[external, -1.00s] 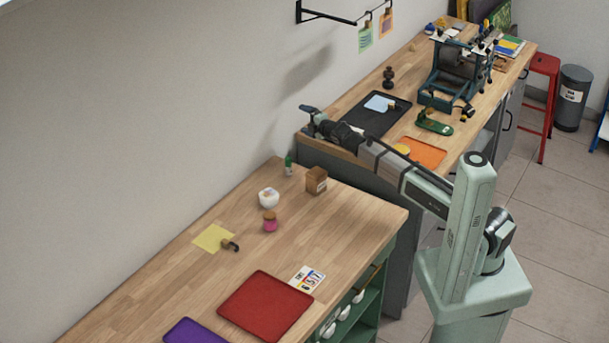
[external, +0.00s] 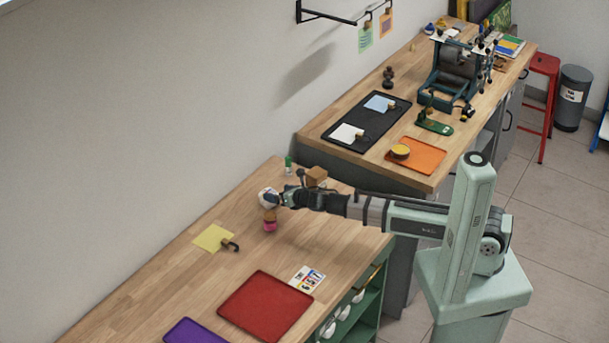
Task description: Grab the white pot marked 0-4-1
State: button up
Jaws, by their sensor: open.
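A small white pot (external: 264,193) stands near the back of the nearer wooden table; its marking is too small to read. My gripper (external: 273,198) is open at the right side of the pot, low over the table. The gripper partly covers the pot, and I cannot tell whether the fingers touch it or are around it.
A pink jar with a brown lid (external: 270,222) stands close in front of the gripper. A brown wooden block (external: 316,177) and a small green bottle (external: 288,164) are behind it. A yellow sheet (external: 212,237) and a red tray (external: 266,305) lie nearer the camera.

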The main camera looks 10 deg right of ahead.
jog(key=s, duration=0.1)
jog(key=s+f+n, duration=0.1)
jog(key=s, duration=0.1)
jog(key=shift+f+h, duration=0.15)
jog(key=shift+h, duration=0.15)
jog(key=shift+x, duration=3.7)
jog(key=shift+c, duration=0.4)
jog(key=c, duration=1)
